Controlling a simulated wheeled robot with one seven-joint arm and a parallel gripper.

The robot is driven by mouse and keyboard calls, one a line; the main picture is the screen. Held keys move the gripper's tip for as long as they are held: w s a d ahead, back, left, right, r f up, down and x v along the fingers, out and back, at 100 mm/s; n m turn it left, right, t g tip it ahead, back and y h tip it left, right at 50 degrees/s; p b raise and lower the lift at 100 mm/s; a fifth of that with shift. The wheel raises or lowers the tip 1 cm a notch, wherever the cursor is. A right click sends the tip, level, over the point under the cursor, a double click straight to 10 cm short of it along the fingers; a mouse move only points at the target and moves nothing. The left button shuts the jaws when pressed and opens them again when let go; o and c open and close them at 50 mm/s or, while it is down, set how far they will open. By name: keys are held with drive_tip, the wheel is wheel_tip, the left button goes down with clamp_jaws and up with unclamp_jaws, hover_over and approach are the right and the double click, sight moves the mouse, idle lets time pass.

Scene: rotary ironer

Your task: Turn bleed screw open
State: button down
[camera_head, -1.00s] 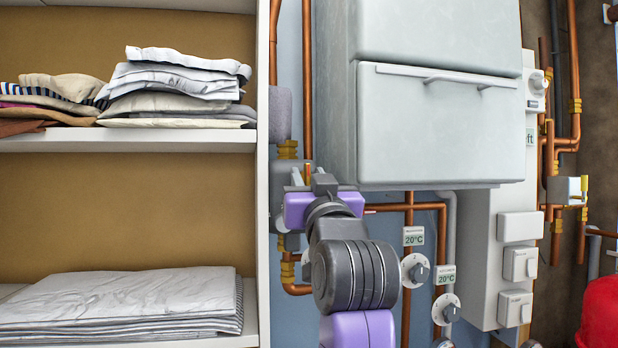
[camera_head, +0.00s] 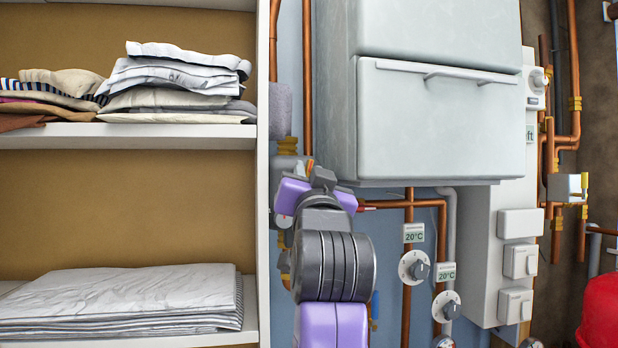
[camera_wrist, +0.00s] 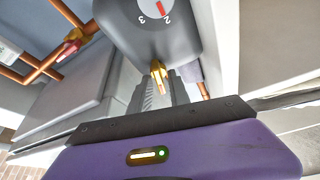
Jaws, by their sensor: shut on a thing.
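The brass bleed screw (camera_wrist: 158,72) shows in the wrist view, sticking out of the end of a dark grey body (camera_wrist: 150,38) that carries a dial with numbers and a red needle. My gripper (camera_wrist: 162,90) is shut on the screw, its dark ribbed fingers beside it. The fingers partly hide the screw's lower end. In the head view my gripper (camera_head: 303,170) is by the copper pipework, just right of the shelf unit's side. My own wrist hides most of the contact there, and how far the screw is turned cannot be read.
The white shelf unit (camera_head: 264,215) with folded linen stands close on the left. The grey-white cabinet (camera_head: 440,120) overhangs on the right. Copper pipes (camera_head: 407,230) and a round knob (camera_head: 414,268) lie to the right of my arm.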

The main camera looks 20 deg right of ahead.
drive_tip(key=m+h, duration=0.1)
drive_tip(key=m, duration=0.1)
drive_tip(key=m+g+h+b, duration=0.1)
drive_tip(key=m, duration=0.2)
drive_tip(key=shift+a+f+g, duration=0.1)
drive_tip(key=shift+g, duration=0.2)
drive_tip(key=m, duration=0.2)
drive_tip(key=m+g+h, duration=0.1)
drive_tip(key=m, duration=0.2)
drive_tip(key=shift+g+b, duration=0.3)
drive_tip(key=shift+b, duration=0.1)
drive_tip(key=m+g, duration=0.1)
drive_tip(key=m, duration=0.1)
drive_tip(key=m+g, duration=0.1)
drive_tip(key=m, duration=0.1)
drive_tip(key=shift+r+m+h+p, duration=0.2)
drive_tip(key=shift+m+h+p, duration=0.15)
drive_tip(key=shift+m+h, duration=0.05)
drive_tip(key=shift+f+m+g+p, duration=0.1)
drive_tip(key=shift+m+g+p, duration=0.45)
drive_tip(key=shift+m, duration=0.95)
drive_tip(key=c, duration=1.5)
unclamp_jaws()
